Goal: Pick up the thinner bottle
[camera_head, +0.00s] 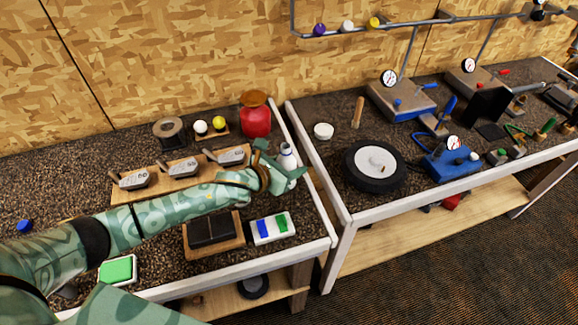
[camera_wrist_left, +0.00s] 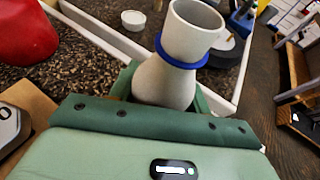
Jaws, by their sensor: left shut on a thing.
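The thinner bottle (camera_head: 287,158) is white with a blue ring round its neck. It stands roughly upright near the right edge of the left bench. My left gripper (camera_head: 281,174) is shut on its body; the wrist view shows the bottle (camera_wrist_left: 165,81) between the green fingers, with its open mouth leaning toward the upper right of that picture. The fingers hide its lower part, so I cannot tell whether its base touches the bench. A wider red bottle (camera_head: 256,121) with a brown lid stands just behind. My right gripper is not in view.
A dark block tray (camera_head: 213,233) and a white tray with blue and green pieces (camera_head: 271,228) lie in front. A wheel (camera_head: 374,165) lies on the right bench beyond a narrow gap.

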